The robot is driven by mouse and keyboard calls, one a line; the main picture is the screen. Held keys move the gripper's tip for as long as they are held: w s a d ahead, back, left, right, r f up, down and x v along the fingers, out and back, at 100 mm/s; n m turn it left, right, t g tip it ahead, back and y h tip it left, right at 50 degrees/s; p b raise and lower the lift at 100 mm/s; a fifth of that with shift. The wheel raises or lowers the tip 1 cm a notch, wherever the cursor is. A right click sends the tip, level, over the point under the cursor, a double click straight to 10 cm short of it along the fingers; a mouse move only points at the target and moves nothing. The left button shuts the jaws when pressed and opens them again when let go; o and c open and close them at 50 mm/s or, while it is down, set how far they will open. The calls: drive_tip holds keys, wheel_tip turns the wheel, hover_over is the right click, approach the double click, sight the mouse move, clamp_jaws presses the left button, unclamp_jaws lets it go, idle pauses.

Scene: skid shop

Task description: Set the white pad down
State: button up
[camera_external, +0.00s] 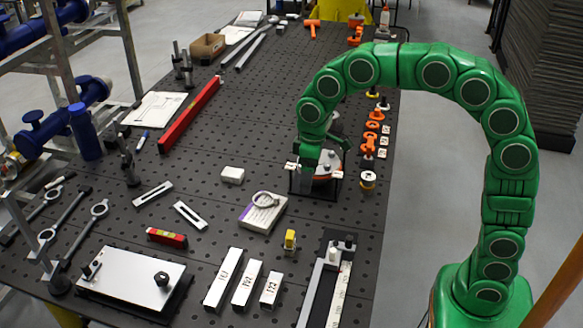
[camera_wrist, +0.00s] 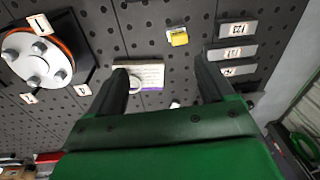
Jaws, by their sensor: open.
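The white pad (camera_external: 232,175) is a small white block lying flat on the black perforated table, left of my gripper and just behind the booklet with a ring on it. It is not clearly visible in the wrist view, where my gripper body hides part of the table. My gripper (camera_external: 318,158) is raised over the right part of the table, near the round flange fixture, and apart from the pad. In the wrist view my gripper (camera_wrist: 162,68) has its two dark fingers spread wide, with nothing held between them.
The booklet with the ring (camera_external: 263,211) lies right of the pad, with a yellow block (camera_external: 290,240) in front. The flange fixture (camera_wrist: 38,58) has upright studs. Several numbered white blocks (camera_external: 223,280), slotted plates (camera_external: 153,194) and a red bar (camera_external: 190,115) lie around. Table behind the pad is clear.

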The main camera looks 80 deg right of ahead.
drive_tip(key=s+a+f, duration=0.1)
drive_tip(key=s+f, duration=0.1)
drive_tip(key=s, duration=0.9)
drive_tip(key=s+a+f+g, duration=0.1)
drive_tip(key=s+a+f, duration=0.1)
drive_tip(key=s, duration=1)
drive_tip(key=s+a+f+g, duration=0.1)
drive_tip(key=s+a, duration=0.1)
drive_tip(key=s, duration=1)
drive_tip(key=shift+s+a+f+m+h, duration=0.2)
drive_tip(key=shift+s+f+m+h, duration=0.05)
drive_tip(key=shift+f+m+h, duration=0.15)
